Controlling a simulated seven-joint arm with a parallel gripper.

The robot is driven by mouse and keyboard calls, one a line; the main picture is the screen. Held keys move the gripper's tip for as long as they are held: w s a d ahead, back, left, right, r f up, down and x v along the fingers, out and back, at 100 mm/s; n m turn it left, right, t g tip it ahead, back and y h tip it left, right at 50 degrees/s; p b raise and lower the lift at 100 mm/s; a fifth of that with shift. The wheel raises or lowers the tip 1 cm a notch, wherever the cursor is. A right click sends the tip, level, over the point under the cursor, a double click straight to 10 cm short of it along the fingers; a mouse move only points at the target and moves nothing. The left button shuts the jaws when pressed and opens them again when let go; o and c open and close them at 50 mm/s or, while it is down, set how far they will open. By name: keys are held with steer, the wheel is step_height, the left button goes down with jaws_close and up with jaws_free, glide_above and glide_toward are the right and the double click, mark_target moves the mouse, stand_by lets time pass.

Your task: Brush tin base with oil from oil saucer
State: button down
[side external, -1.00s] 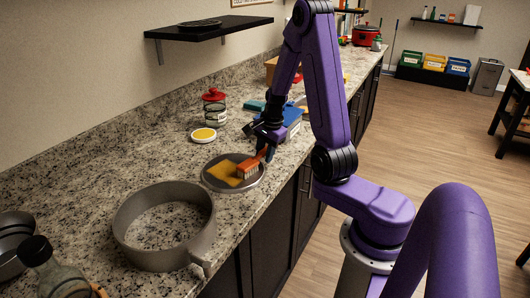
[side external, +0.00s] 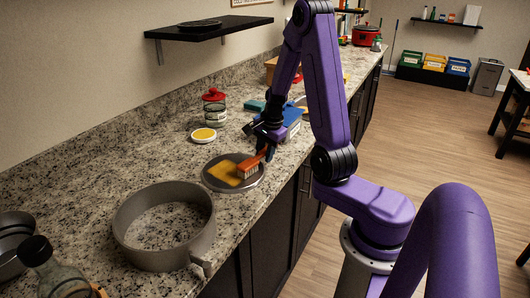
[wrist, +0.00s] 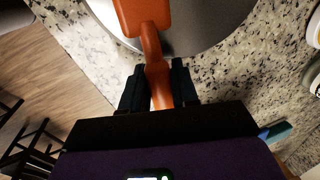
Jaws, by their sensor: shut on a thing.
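The tin base (side external: 222,186) is a round grey metal disc lying flat on the counter. My gripper (side external: 268,153) is shut on the orange handle of the brush (side external: 249,168), above the right side of the base. In the wrist view, the brush handle (wrist: 153,50) runs between both fingers (wrist: 160,88) over the bare grey disc (wrist: 205,25). The oil saucer (side external: 203,135), white with yellow oil, sits behind the base.
A large grey tin ring (side external: 125,235) stands in front of the base. A red-lidded jar (side external: 215,108) is behind the saucer. A blue box (side external: 292,120) stands close behind my gripper. A dark-capped bottle (side external: 50,270) and bowls are at front left.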

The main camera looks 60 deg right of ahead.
steer(key=shift+w+d+f, duration=0.1)
steer(key=shift+w+d, duration=0.1)
steer(key=shift+w, duration=1)
steer(key=shift+w+d+f, duration=0.1)
steer(key=shift+w+d, duration=0.1)
steer(key=shift+w, duration=0.95)
steer(key=shift+w+d+r, duration=0.1)
steer(key=shift+w+d, duration=0.15)
steer(key=shift+w, duration=0.95)
steer(key=shift+w+d+r, duration=0.1)
steer(key=shift+w+d, duration=0.1)
steer(key=shift+w, duration=0.95)
steer(key=shift+f, duration=0.15)
